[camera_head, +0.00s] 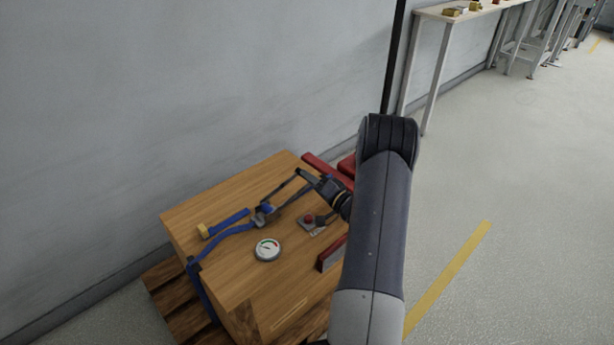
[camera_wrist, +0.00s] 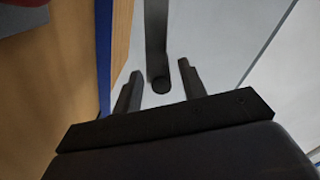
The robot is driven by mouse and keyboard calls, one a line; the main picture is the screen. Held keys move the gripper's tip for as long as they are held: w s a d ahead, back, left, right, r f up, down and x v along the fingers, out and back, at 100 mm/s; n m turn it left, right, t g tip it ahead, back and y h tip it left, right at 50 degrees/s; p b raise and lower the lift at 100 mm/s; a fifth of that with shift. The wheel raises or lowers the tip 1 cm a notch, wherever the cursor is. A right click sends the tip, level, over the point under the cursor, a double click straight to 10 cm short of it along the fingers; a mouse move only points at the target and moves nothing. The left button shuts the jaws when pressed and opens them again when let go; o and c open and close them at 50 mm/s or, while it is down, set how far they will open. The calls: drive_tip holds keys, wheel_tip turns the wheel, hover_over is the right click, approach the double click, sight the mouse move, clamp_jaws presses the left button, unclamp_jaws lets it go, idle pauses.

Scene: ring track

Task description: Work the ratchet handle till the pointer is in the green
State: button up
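The ratchet (camera_head: 264,212) sits on a blue strap (camera_head: 236,229) on top of a wooden crate (camera_head: 205,207). A round white gauge (camera_head: 268,249) lies nearer on the crate; its pointer is too small to read surely. A thin dark handle (camera_head: 285,199) seems to rise from the ratchet toward my gripper (camera_head: 308,180), which is above the crate. In the wrist view, a grey bar (camera_wrist: 156,40), likely the handle, ends between the two fingers of my gripper (camera_wrist: 161,70). The fingers are apart, with gaps on both sides of the bar.
A red button (camera_head: 309,219) and red blocks (camera_head: 331,255) are on the right. The crate stands on a pallet (camera_head: 165,285) by a wall. Open floor lies right, with a workbench (camera_head: 436,16) behind.

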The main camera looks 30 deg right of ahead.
drive_tip(key=s, duration=0.2)
drive_tip(key=s+d, duration=0.1)
drive_tip(key=s, duration=0.2)
drive_tip(key=s+p, duration=0.1)
drive_tip(key=s, duration=0.2)
drive_tip(key=shift+s+d, duration=0.1)
drive_tip(key=shift+d, duration=0.15)
